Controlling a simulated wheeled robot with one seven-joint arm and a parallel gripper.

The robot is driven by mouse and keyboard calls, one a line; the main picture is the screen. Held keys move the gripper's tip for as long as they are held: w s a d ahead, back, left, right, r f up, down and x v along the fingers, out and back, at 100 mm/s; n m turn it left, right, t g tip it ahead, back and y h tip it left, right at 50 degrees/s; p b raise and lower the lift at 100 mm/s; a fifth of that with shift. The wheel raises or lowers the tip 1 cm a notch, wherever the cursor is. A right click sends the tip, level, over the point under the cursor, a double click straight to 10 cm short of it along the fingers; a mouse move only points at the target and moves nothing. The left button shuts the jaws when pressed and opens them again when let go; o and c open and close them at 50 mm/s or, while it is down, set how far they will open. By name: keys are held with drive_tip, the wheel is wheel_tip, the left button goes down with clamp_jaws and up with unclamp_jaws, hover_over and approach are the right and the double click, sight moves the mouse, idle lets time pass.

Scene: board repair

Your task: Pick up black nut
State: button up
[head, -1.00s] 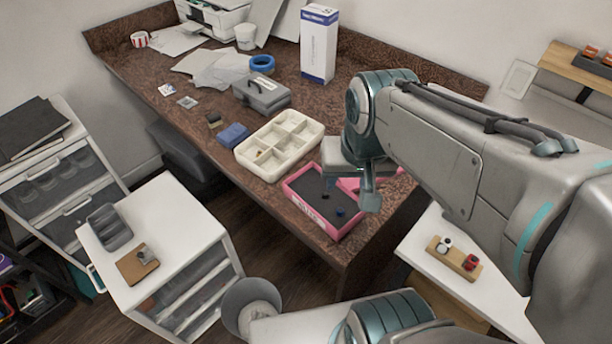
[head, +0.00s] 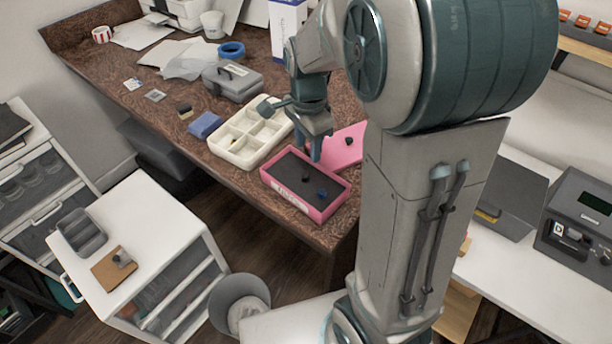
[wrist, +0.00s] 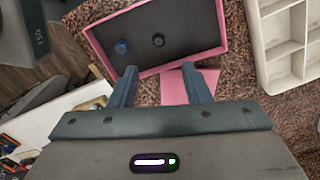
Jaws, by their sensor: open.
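The black nut (head: 306,179) lies on the dark floor of an open pink box (head: 331,207). A small blue piece (head: 322,194) lies near it in the same box. In the wrist view the black nut (wrist: 158,40) is ahead of my fingertips, between their lines, with the blue piece (wrist: 121,46) to its left. My gripper (head: 316,152) is open and empty, pointing down above the box's far side, apart from the nut. In the wrist view my gripper (wrist: 158,70) shows its two fingers spread at the box's near rim.
A pink lid (head: 345,155) with a small dark knob lies beside the box. A white divided tray (head: 228,152) stands close to the left. Behind it are a blue block (head: 205,124) and a grey toolbox (head: 233,82). The box is close to the table's front edge.

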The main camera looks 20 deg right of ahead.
sight(307, 175)
wheel_tip(307, 175, down, 9)
drive_tip(key=shift+s+r, duration=0.1)
clamp_jaws()
idle(0.4)
